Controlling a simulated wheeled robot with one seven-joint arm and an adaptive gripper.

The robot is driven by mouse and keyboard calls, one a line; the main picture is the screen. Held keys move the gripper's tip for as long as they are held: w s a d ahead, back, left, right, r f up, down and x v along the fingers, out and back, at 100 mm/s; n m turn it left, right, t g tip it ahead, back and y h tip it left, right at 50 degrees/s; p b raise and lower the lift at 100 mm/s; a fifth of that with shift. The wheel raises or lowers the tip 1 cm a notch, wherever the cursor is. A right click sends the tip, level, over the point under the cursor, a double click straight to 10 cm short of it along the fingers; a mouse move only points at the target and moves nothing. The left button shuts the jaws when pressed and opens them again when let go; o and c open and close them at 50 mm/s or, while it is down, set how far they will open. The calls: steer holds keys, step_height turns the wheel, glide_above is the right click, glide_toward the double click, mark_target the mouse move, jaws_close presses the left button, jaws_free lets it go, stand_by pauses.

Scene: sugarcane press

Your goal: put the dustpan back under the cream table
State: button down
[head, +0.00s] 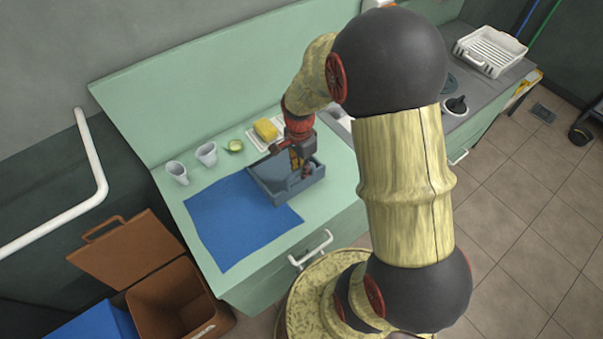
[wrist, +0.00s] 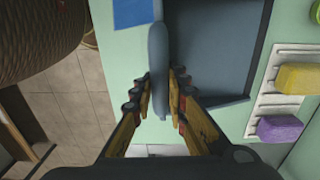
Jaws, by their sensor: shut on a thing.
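My gripper (head: 300,165) is over the mint-green counter, at a blue-grey, open, tray-like container (head: 272,190). A flat grey thing (head: 543,112) lies on the floor at the far right, too small to identify surely. No cream table is recognisable.
Two white cups (head: 206,154), a green bowl (head: 235,146) and a yellow sponge (head: 266,129) stand along the counter's back. A blue mat (head: 235,225) covers its left part. A brown open bin (head: 178,300) is at lower left.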

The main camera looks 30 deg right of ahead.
steer(key=shift+f, duration=0.8)
steer(key=shift+f, duration=0.25)
steer(key=c, duration=2.2)
jaws_free()
steer(key=shift+s+f, duration=0.1)
steer(key=shift+c, duration=0.2)
steer(key=o, duration=0.5)
